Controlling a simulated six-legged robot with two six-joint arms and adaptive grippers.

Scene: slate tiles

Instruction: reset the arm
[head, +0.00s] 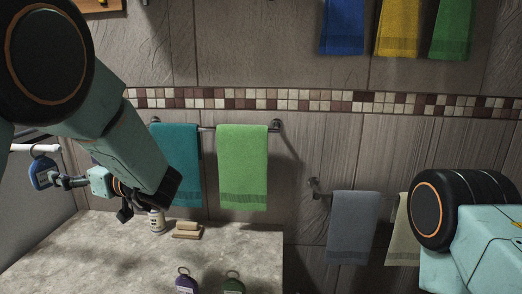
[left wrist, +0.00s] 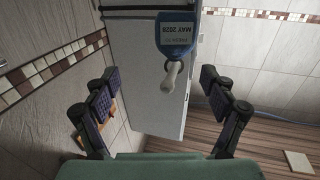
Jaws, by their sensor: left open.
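My left arm comes in from the left in the head view, and its gripper (head: 72,182) points left, partly behind my arm link. A blue tag-like object (head: 42,173) with a ring at its top hangs at the far left, just beyond the gripper. In the left wrist view the two dark fingers stand wide apart with nothing between their pads. The blue object (left wrist: 174,33), marked "MAY 2028", shows ahead with a pale knob pointing at the camera. Of my right arm only a joint and link show at the right; its gripper is out of view.
A stone counter (head: 90,255) lies below, with a white bottle (head: 156,222), a wooden block (head: 187,230), and purple (head: 187,284) and green (head: 234,286) ringed objects at the front. Teal (head: 178,165) and green (head: 242,165) towels hang behind. A white cabinet (left wrist: 150,95) stands ahead of the wrist.

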